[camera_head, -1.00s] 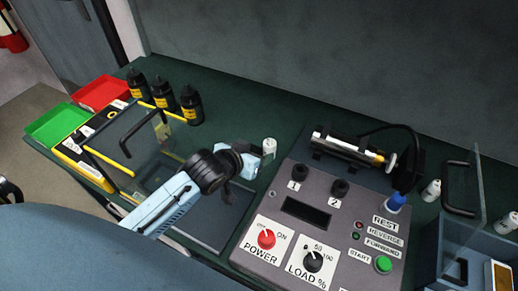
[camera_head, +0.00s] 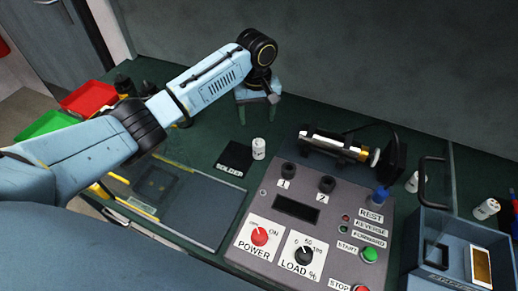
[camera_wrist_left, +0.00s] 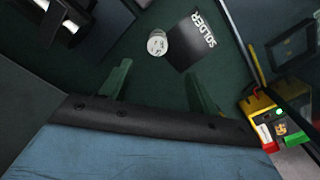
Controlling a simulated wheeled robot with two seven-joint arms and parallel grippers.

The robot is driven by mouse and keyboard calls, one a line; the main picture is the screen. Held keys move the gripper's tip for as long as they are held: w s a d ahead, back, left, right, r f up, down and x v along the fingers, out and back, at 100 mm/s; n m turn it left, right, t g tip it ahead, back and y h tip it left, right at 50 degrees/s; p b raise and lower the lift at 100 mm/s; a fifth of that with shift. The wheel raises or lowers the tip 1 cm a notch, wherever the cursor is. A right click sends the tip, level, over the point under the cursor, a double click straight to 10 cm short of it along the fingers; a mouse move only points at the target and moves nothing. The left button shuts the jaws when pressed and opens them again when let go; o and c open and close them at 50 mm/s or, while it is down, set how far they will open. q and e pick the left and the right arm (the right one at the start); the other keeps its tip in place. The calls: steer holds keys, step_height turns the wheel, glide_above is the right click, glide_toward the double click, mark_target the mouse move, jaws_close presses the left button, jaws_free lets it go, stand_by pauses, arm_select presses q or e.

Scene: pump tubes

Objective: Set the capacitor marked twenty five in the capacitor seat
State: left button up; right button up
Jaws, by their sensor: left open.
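A white cylinder (camera_head: 259,148), likely a capacitor, stands upright on the green bench beside a black pad marked SOLDER (camera_head: 235,159). It also shows in the left wrist view (camera_wrist_left: 157,42), where its top marking is too small to read. Two more white cylinders, one (camera_head: 417,182) nearer and one (camera_head: 486,208) farther right, stand by the blue box. My left gripper (camera_head: 258,106) is open and empty, behind the cylinder and apart from it. Its spread fingers (camera_wrist_left: 160,82) show in the left wrist view. I cannot make out a capacitor seat. My right gripper is not in view.
A grey control console (camera_head: 318,225) with knobs and buttons fills the front middle. A motor-like device (camera_head: 335,146) sits behind it. A blue box (camera_head: 430,250) and a clear panel with a handle stand at right. Red (camera_head: 88,97) and green (camera_head: 45,124) trays lie at left.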

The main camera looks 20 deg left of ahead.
mark_target(259, 143)
arm_select(q)
step_height(259, 143, down, 8)
steer(key=shift+r+b, duration=0.15)
steer(key=shift+b, duration=0.35)
steer(key=shift+w+d+f+b, duration=0.15)
steer(key=shift+f+b, duration=0.15)
steer(key=shift+f, duration=1.05)
steer(key=shift+w+f+b, duration=0.1)
steer(key=shift+f+b, duration=0.2)
steer(key=shift+f, duration=1.05)
steer(key=shift+c, duration=0.4)
steer(key=shift+r, duration=0.1)
steer(key=c, duration=1.1)
